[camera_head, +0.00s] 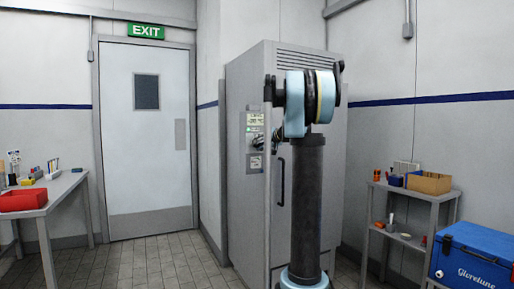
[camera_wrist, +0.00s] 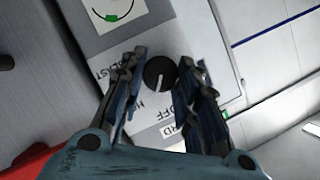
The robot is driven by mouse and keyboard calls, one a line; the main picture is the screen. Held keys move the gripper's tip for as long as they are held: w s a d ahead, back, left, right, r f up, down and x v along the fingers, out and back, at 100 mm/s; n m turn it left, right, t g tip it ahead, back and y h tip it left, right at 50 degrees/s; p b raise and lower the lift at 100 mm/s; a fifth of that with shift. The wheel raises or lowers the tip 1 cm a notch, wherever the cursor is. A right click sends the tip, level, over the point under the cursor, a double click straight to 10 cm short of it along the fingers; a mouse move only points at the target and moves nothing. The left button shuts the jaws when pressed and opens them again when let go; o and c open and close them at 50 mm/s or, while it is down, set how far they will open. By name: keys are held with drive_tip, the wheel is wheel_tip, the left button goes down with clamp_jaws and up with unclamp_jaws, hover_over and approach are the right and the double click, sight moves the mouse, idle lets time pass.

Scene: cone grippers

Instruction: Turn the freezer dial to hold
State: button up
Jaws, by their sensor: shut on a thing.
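In the wrist view the dark round dial (camera_wrist: 160,73) sits on a pale label plate (camera_wrist: 185,30). BLAST is readable at the left; other lettering is partly covered by the fingers. My gripper (camera_wrist: 163,68) has one finger on each side of the dial and is shut on it.
A round gauge with a green arc (camera_wrist: 116,10) is above the dial in the wrist view. A dark vertical handle (camera_head: 282,182) is on the freezer front. A table with a red bin (camera_head: 22,200) stands left; a shelf (camera_head: 405,195) and blue cooler (camera_head: 478,258) stand right.

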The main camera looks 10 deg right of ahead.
drive_tip(key=shift+d+f+m+y, duration=0.1)
drive_tip(key=shift+m+y, duration=0.35)
drive_tip(key=shift+m, duration=0.35)
drive_tip(key=shift+d+f+m+y, duration=0.1)
drive_tip(key=shift+m+y, duration=0.35)
drive_tip(key=shift+m, duration=0.35)
drive_tip(key=o, duration=1.1)
drive_tip(key=shift+c, duration=0.2)
drive_tip(key=v, duration=1.1)
drive_tip(key=shift+s+d, duration=0.3)
drive_tip(key=shift+d, duration=0.05)
drive_tip(key=shift+f, duration=0.15)
